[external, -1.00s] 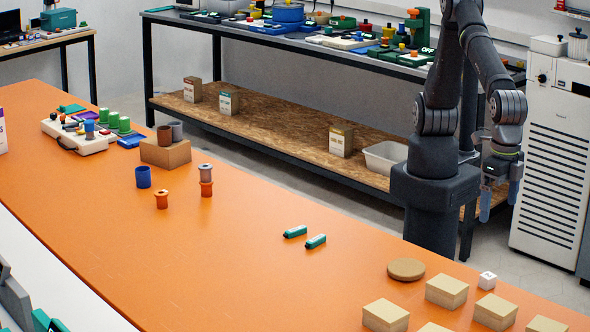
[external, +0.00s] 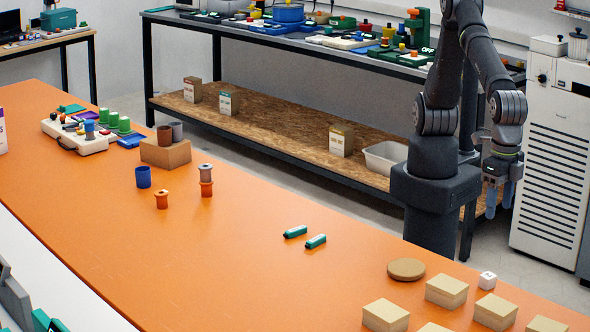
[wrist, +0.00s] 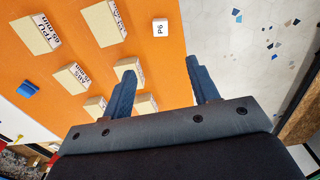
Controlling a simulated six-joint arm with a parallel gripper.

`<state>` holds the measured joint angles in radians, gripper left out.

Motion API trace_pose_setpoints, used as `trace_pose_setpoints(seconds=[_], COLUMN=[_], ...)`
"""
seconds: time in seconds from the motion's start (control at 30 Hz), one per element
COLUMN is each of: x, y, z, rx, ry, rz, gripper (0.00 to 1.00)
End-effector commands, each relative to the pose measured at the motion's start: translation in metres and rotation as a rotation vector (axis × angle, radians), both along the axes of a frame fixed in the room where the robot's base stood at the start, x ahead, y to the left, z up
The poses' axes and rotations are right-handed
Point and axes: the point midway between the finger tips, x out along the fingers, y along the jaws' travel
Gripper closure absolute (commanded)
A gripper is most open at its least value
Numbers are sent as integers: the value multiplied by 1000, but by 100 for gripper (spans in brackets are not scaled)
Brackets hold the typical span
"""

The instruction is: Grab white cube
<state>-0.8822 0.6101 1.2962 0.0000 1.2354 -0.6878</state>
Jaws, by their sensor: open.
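The white cube (external: 487,281) sits on the orange table near its right edge, beside several tan boxes. In the wrist view the white cube (wrist: 160,27) shows dark lettering on one face and lies ahead of the fingers, a little left of the gap between them. My gripper (external: 498,203) hangs beyond the table's far edge, above the floor and apart from the cube. In the wrist view my gripper (wrist: 163,72) has its two blue fingers spread wide with nothing between them.
Several tan boxes (external: 446,290) stand close to the cube. A round tan disc (external: 406,269) lies to its left. Two teal pieces (external: 316,241) lie mid-table. A white cabinet (external: 548,160) stands behind my arm. The orange table (external: 250,270) is mostly bare in the middle.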

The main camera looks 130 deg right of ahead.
Motion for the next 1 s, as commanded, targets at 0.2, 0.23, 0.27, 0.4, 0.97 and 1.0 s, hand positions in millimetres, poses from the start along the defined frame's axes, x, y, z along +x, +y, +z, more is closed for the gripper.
trace_pose_setpoints(seconds=[0.2,0.23,0.27,0.4,0.97,1.0], x=[-1,-1,-1,-1,-1,-1], y=[-2,-2,-2,-2,-2,-2], z=[-2,-2,-3,-17,-121,-123], rx=[0,0,0,-3,-2,-2], ry=[0,0,0,2,1,1], rz=[-144,-166,-183,-208,-206,-206], gripper=[45,45,45,45,45,45])
